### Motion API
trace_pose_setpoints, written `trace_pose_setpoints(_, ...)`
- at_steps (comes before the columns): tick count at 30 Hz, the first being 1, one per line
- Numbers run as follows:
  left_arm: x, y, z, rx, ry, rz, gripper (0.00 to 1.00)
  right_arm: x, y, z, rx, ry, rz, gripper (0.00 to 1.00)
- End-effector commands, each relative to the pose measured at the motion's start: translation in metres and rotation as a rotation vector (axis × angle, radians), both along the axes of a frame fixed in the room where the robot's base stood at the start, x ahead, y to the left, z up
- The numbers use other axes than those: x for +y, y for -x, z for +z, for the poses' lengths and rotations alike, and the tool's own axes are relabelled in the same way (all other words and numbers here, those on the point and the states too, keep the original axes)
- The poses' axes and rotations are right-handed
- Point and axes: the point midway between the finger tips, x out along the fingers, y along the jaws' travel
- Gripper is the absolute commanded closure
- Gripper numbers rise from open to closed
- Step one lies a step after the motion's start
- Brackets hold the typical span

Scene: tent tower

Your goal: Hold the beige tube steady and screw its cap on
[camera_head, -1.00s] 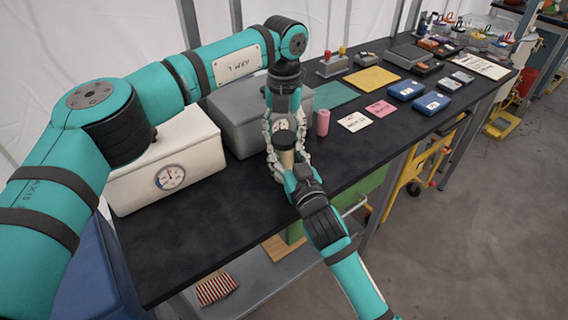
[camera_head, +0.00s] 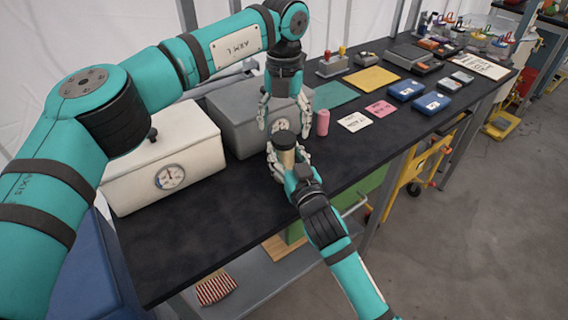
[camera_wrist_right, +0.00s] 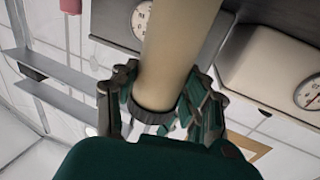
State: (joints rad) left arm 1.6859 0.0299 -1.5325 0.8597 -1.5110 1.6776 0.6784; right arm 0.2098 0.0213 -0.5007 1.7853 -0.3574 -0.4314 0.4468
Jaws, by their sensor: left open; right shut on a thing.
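The beige tube (camera_head: 286,158) stands roughly upright in my right gripper (camera_head: 289,168), above the front part of the bench. It also shows in the right wrist view (camera_wrist_right: 178,50), where the fingers of my right gripper (camera_wrist_right: 165,105) close around its lower part near a dark ring. The dark cap (camera_head: 284,139) sits on the top of the tube; whether it is fully tight cannot be told. My left gripper (camera_head: 284,128) points down just above the cap, its fingers spread on either side, holding nothing.
A white box with a dial (camera_head: 180,150) and a grey box (camera_head: 235,115) stand behind on the dark bench (camera_head: 215,235). A pink cylinder (camera_head: 323,122) stands close to the right of my grippers. Cards and blue boxes lie further right. The front left of the bench is clear.

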Motion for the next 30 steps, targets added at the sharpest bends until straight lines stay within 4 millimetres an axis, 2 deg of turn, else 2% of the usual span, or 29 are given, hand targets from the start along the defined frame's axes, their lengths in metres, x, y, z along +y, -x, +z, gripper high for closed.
trace_pose_setpoints(3,0.000,0.000,0.011,-0.001,0.000,0.000,0.26,0.000,0.000,-0.001,0.001,0.000,0.000,1.00)
trace_pose_setpoints(9,0.000,0.000,0.011,0.001,0.000,-0.001,0.26,0.000,0.000,0.000,0.001,0.000,0.000,1.00)
trace_pose_setpoints(11,0.000,0.000,0.012,0.000,0.000,-0.001,0.29,0.000,0.000,0.000,0.001,0.000,0.000,1.00)
trace_pose_setpoints(19,-0.001,0.000,0.044,0.001,0.002,-0.001,0.29,0.000,0.000,0.000,0.001,0.000,0.000,1.00)
trace_pose_setpoints(30,0.000,0.000,0.044,0.001,0.000,0.000,0.29,0.000,0.000,0.000,0.000,0.000,0.000,1.00)
